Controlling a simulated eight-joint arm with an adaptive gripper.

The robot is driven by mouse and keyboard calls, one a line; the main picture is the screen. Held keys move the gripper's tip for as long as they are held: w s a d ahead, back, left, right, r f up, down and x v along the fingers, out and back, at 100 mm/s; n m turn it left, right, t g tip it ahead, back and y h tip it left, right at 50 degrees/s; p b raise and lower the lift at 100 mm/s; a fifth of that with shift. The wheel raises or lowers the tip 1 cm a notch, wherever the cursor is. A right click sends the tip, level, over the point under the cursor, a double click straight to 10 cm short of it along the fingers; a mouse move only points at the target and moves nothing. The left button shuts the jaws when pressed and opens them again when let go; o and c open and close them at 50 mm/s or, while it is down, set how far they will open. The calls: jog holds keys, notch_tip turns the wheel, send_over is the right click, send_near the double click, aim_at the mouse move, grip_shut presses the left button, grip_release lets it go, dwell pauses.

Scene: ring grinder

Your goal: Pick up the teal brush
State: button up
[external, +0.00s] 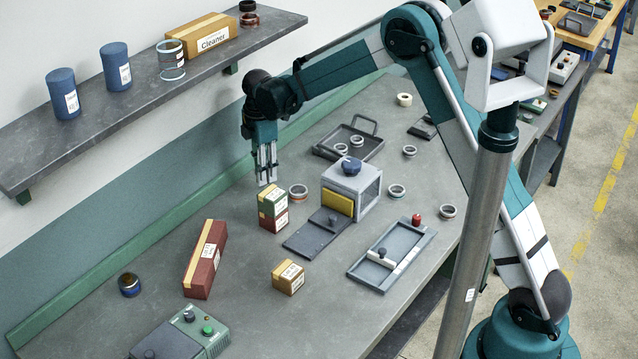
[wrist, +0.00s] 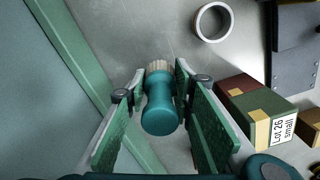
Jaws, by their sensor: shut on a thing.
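The teal brush (wrist: 161,112) has a rounded teal handle and pale bristles at its far end. In the wrist view it sits between the two green finger pads of my gripper (wrist: 159,78), which is shut on it. In the external view my gripper (external: 266,180) points down above the back of the bench, close behind the stacked red and green boxes. The brush cannot be made out there.
The stacked boxes (external: 272,209) stand just in front of my gripper, and also show in the wrist view (wrist: 256,108). A ring (external: 298,191) lies beside them. A grinder-like housing (external: 351,187) stands to the right. A shelf (external: 120,105) runs along the wall.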

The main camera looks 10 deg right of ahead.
jog(key=shift+r, duration=2.95)
